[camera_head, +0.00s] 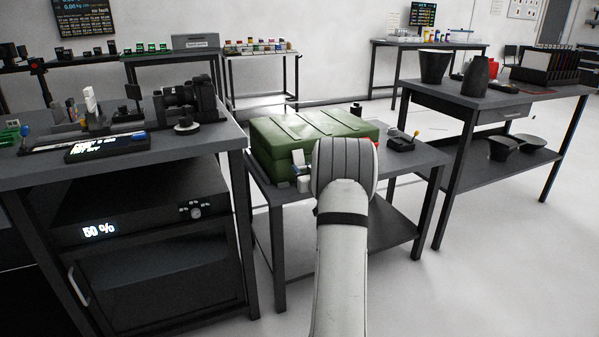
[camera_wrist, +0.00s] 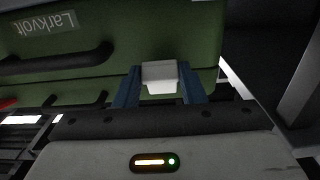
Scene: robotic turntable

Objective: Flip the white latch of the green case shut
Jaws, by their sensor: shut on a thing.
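The green case (camera_head: 290,138) sits on a small dark table, its lid down. In the wrist view the case (camera_wrist: 200,35) fills the top, with a "Larkvolt" label and a dark handle (camera_wrist: 60,62). A white latch (camera_wrist: 160,75) is on its front near the seam. My gripper (camera_wrist: 160,82) has its two blue fingers on either side of this latch, shut on it.
A small black device (camera_head: 402,142) stands right of the case on the same table (camera_head: 425,157). A dark bench (camera_head: 200,140) with camera gear is close on the left. Another bench (camera_head: 540,93) with dark vessels stands at the right. Floor is open between tables.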

